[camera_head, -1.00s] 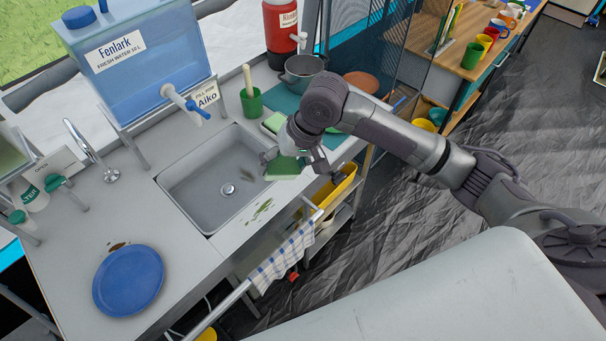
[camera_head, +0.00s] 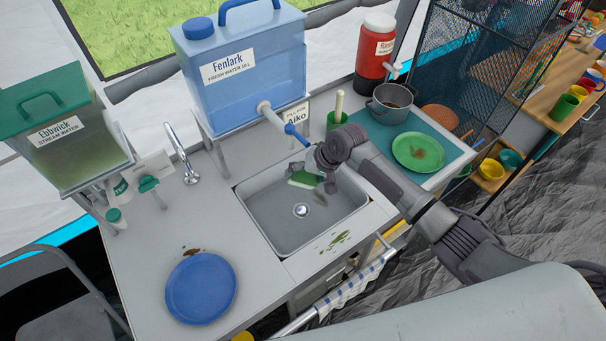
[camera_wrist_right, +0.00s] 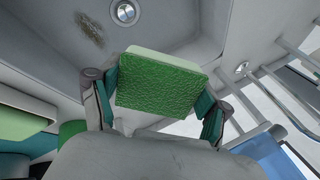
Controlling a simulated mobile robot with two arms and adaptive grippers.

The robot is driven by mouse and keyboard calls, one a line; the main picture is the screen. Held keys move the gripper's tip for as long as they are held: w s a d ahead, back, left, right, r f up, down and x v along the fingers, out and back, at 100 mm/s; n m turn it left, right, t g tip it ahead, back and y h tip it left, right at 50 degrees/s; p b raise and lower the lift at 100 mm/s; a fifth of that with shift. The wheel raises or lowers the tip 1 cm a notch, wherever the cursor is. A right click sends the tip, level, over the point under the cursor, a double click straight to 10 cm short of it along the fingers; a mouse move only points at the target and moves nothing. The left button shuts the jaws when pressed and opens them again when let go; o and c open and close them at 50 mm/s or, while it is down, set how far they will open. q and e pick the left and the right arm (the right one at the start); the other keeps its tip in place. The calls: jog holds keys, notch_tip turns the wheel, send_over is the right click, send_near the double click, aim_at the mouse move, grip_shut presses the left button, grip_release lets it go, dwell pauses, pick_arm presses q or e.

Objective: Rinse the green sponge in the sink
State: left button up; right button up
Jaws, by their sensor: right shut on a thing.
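The green sponge (camera_head: 303,180) is gripped by my right gripper (camera_head: 318,172) over the far right part of the grey sink (camera_head: 265,215). In the right wrist view the sponge (camera_wrist_right: 158,82) sits between the two finger pads of the gripper (camera_wrist_right: 160,100), its textured green side facing the camera. The sink's drain (camera_head: 300,210) is open to view, and a brown smear (camera_wrist_right: 90,30) marks the basin. No water stream is visible. My left gripper is out of view.
A metal faucet (camera_head: 182,155) stands left of the sink, near the Ebbwick stream water tank (camera_head: 60,130). A blue plate (camera_head: 201,288) lies at front left.

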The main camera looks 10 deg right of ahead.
aim_at(303, 173)
jog(key=f+b, duration=0.2)
jog(key=shift+w+a+f, duration=0.1)
jog(key=shift+a+f, duration=0.1)
jog(key=shift+f, duration=0.2)
notch_tip(303, 173, down, 7)
jog(key=b, duration=0.5)
jog(key=shift+f, duration=0.15)
notch_tip(303, 173, up, 9)
jog(key=p, duration=0.9)
dwell(2.2)
notch_tip(303, 173, up, 4)
jog(key=p, duration=0.4)
jog(key=shift+p, duration=0.4)
jog(key=shift+d, duration=0.1)
